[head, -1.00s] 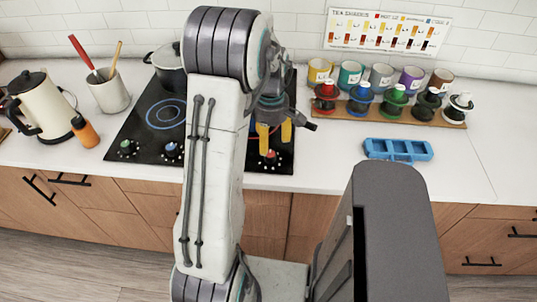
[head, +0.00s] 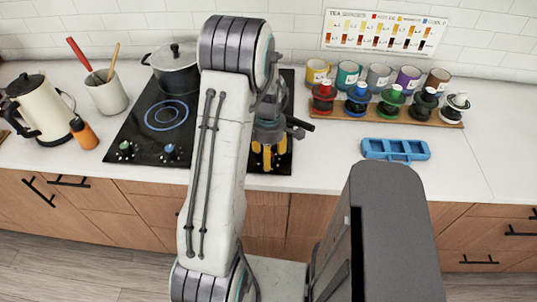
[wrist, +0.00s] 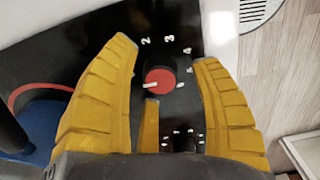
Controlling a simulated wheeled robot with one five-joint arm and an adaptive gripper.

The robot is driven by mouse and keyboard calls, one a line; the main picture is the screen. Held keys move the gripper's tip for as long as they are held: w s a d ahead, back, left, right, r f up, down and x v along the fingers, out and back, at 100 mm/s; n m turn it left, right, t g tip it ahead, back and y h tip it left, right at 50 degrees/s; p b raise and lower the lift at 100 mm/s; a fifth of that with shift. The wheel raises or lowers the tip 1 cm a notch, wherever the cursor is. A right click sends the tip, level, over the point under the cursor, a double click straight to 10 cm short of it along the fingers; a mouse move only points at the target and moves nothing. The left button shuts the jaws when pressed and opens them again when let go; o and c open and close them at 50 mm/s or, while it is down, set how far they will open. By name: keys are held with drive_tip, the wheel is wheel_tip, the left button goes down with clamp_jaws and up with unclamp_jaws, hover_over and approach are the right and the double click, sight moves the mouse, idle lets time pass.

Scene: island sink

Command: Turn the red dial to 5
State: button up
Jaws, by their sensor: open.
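The red dial (wrist: 160,79) is on the black cooktop (wrist: 60,58), with a white pointer mark toward the left in the wrist view. White numerals curve above and right of it; 2 and 3 are readable, the others are unclear. My gripper (wrist: 166,52) is open, its yellow fingers on either side of the dial with visible gaps, so I see no contact. In the head view my gripper (head: 268,160) is over the front right of the cooktop (head: 135,128) and hides the red dial.
A green dial (head: 125,150) and a blue dial (head: 170,152) are along the cooktop front. A pot (head: 175,72) stands behind. To the right are a blue tray (head: 396,150) and a wooden rack (head: 391,116) holding several colored-top items. The counter at far right is clear.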

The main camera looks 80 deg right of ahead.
drive_tip(key=shift+f, duration=0.45)
clamp_jaws()
idle(0.5)
